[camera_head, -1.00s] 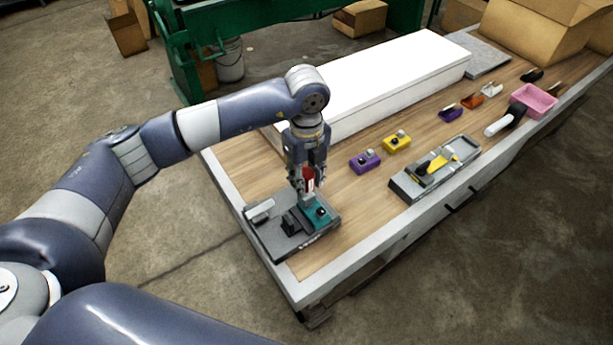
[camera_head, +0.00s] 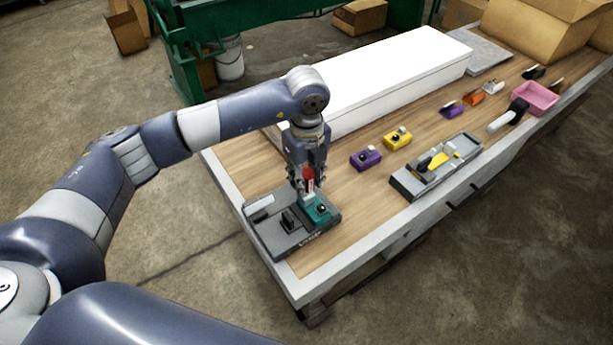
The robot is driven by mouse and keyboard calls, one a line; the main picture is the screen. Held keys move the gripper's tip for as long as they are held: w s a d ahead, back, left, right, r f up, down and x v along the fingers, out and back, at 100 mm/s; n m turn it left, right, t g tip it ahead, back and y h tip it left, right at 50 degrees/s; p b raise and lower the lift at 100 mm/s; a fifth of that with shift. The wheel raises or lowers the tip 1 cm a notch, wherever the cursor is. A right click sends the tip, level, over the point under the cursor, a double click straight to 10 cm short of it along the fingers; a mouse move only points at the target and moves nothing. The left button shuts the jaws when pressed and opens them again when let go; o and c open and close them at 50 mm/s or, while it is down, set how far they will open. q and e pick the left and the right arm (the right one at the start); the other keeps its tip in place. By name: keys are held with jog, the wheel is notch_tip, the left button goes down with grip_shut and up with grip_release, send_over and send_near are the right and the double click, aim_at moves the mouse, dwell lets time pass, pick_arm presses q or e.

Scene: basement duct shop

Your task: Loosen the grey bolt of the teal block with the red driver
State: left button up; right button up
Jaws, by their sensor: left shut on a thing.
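The teal block (camera_head: 319,211) sits in the grey fixture (camera_head: 275,241) at the near left end of the bench. A dark round knob or bolt head shows on its top; I cannot make out the grey bolt itself. My left gripper (camera_head: 304,185) points straight down above the block, shut on the red driver (camera_head: 308,177). The driver is upright, and its lower end is over or at the block's back left part. Whether its tip touches the bolt cannot be told. My right gripper is not in view.
A purple block (camera_head: 366,160) and a yellow block (camera_head: 397,140) stand right of the gripper. A grey tray (camera_head: 405,187) with a yellow tool lies further right. A long white box (camera_head: 390,85) stands behind. A pink bin (camera_head: 536,97) and small parts lie at the far right.

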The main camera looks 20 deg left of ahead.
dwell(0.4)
pick_arm(q)
jog(key=n, duration=0.3)
jog(key=shift+p, duration=0.4)
jog(key=shift+n, duration=0.3)
jog(key=shift+r+n+p, duration=0.1)
jog(key=shift+n+p, duration=0.2)
jog(key=shift+n, duration=1.4)
jog(key=shift+p, duration=0.3)
